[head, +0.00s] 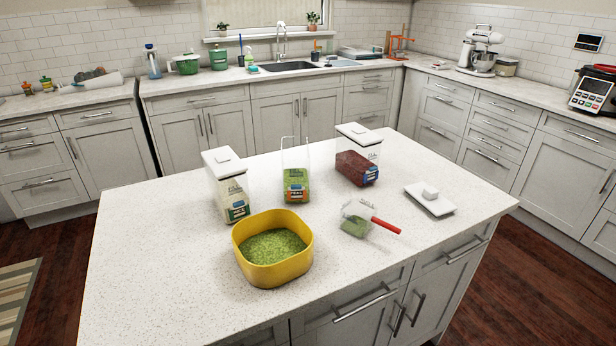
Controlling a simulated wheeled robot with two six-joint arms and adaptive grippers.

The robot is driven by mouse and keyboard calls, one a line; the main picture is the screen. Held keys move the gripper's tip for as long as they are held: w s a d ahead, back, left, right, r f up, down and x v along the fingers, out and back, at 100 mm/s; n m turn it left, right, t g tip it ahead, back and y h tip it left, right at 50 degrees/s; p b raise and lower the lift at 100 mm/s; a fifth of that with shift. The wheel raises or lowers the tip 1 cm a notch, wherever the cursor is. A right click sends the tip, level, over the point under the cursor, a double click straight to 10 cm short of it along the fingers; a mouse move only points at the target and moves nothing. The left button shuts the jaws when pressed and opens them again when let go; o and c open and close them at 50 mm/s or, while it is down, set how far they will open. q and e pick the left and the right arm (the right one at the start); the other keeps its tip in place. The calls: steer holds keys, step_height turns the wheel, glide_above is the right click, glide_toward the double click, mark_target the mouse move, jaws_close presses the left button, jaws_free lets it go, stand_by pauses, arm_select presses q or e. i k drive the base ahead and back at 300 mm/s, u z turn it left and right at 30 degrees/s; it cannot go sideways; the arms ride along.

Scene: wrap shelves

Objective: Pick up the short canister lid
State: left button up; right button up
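A white square lid (430,200) with a raised knob lies flat and loose on the right part of the island counter. Neither of my grippers is in view.
A yellow bowl (241,262) of green contents stands at the front of the island (165,255). A clear scoop with a red handle (386,225) and green contents lies between the bowl and the loose lid. The left part of the island is clear.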

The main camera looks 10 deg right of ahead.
mark_target(441, 207)
steer(key=z, duration=0.05)
steer(key=k, duration=0.5)
steer(key=z, duration=1.6)
steer(key=i, duration=1.15)
steer(key=u, duration=2.3)
